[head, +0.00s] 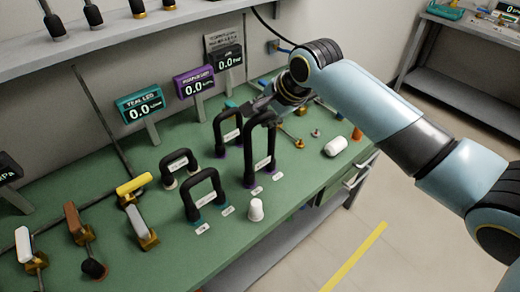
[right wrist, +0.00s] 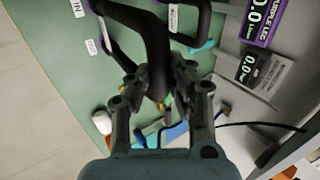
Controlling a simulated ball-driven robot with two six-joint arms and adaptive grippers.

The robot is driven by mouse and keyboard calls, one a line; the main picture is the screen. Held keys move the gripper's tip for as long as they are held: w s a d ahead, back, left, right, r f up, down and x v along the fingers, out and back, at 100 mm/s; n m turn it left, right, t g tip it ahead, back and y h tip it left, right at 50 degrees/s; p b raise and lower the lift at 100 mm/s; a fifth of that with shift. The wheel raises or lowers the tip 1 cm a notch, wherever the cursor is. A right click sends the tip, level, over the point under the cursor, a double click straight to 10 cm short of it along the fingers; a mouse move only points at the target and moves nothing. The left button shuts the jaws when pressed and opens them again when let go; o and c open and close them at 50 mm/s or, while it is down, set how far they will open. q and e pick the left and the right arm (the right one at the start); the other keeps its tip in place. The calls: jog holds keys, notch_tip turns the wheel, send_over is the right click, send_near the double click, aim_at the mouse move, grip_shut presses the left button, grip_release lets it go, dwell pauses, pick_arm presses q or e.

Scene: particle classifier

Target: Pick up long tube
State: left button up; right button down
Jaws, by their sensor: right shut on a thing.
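The long tube (head: 248,150) is a tall black inverted U with a white label, upright over the green bench near its front right part. Its lower ends are at purple fittings; I cannot tell whether they are seated or lifted. My right gripper (head: 263,113) reaches from the right and is shut on the tube's top bend. In the right wrist view the tube (right wrist: 151,45) runs up from between the fingers (right wrist: 158,88), which partly hide it. My left gripper is not in view.
Another black U tube (head: 218,130) stands close behind. Two shorter ones (head: 185,198) (head: 165,170) stand to the left. A white cup (head: 256,210) and a white rounded object (head: 336,146) are near the bench's front edge. Display boxes (head: 194,82) line the back.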

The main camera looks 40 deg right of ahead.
jog(key=shift+r, duration=0.1)
dwell(0.3)
jog(key=shift+w+r, duration=0.1)
jog(key=shift+r, duration=0.45)
notch_tip(320, 180, up, 3)
jog(key=shift+f+b, duration=0.1)
jog(key=shift+b, duration=0.2)
jog(key=s+d+r, duration=0.5)
jog(key=d+r, duration=0.2)
jog(key=d, duration=0.3)
jog(key=shift+d+b, duration=0.3)
